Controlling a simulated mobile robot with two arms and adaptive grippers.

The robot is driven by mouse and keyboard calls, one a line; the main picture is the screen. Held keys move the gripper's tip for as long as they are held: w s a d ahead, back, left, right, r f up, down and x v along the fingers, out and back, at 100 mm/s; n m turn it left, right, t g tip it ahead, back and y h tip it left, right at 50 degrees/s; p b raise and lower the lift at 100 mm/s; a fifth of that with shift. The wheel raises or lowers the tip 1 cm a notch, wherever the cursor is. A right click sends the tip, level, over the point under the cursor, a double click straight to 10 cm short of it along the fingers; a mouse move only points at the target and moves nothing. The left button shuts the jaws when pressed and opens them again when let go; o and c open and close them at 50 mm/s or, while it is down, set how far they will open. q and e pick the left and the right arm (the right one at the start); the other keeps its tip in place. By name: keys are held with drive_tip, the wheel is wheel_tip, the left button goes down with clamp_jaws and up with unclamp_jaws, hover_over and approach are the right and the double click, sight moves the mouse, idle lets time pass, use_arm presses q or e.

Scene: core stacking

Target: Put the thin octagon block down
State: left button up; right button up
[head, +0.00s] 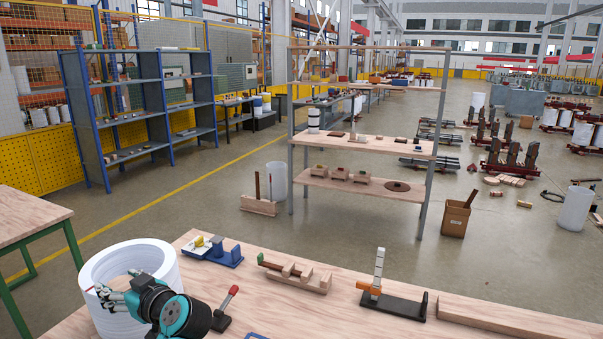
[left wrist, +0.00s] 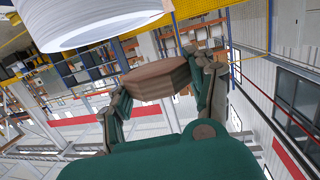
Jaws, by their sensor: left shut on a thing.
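The thin octagon block (left wrist: 158,78) is brown and shows in the left wrist view between my left gripper's two fingers. My left gripper (left wrist: 160,85) is shut on it, with a finger on each side. In the head view my left gripper (head: 112,292) is at the lower left, in front of a large white cylinder (head: 130,255) with an open top. I cannot tell there whether the block touches the cylinder. In the left wrist view the white cylinder (left wrist: 95,22) shows at the upper left. My right gripper is in neither view.
The wooden table (head: 290,315) holds a red-handled tool (head: 226,305), a blue fixture (head: 212,251), a wooden stepped piece (head: 296,275), a black fixture with a white upright (head: 392,300) and a long plank (head: 510,318). Bare tabletop lies between the red-handled tool and the black fixture.

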use_arm(q)
drive_tip(key=s+d+f+m+t+h, duration=0.6)
drive_tip(key=s+d+f+m+h, duration=0.15)
drive_tip(key=s+f, duration=0.2)
drive_tip(key=s+d+r+m+t+h, duration=0.1)
drive_tip(key=s+d+m+h, duration=0.3)
drive_tip(key=s+d, duration=0.7)
drive_tip(key=shift+s+r+t+h, duration=0.35)
drive_tip(key=shift+s+t+h, duration=0.25)
drive_tip(key=shift+s+h, duration=0.5)
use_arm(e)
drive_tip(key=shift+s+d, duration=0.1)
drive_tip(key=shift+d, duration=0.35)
use_arm(q)
drive_tip(key=shift+w+m, duration=0.25)
